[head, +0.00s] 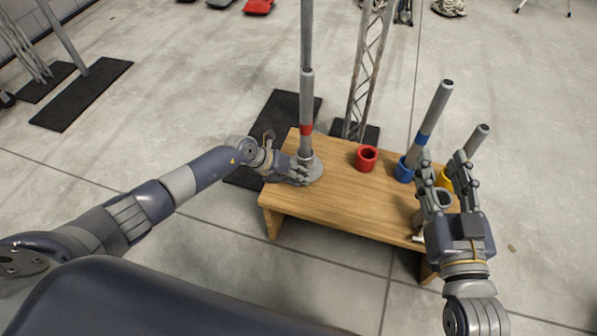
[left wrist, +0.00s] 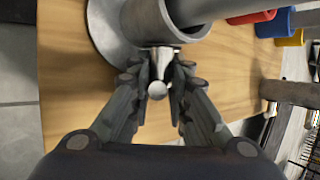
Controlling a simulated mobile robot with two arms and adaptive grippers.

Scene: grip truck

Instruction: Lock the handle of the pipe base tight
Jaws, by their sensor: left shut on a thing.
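The pipe base (head: 315,172) is a round grey flange on the left part of the wooden table. A grey pole with a red band (head: 306,110) stands upright in it. In the left wrist view the base (left wrist: 112,38) shows with its metal handle (left wrist: 158,90), which ends in a round knob. My left gripper (head: 299,174) is at the base's near left side. In the left wrist view its fingers (left wrist: 158,74) are closed around the handle. My right gripper (head: 443,160) has its fingers apart over the table's right end. Whether the handle is tight cannot be told.
On the wooden table (head: 340,205) stand a red cup (head: 366,158), a blue cup (head: 403,172) and a yellow cup (head: 443,178). Tilted grey pipes rise from the blue and yellow cups. A lattice post (head: 366,70) stands behind the table.

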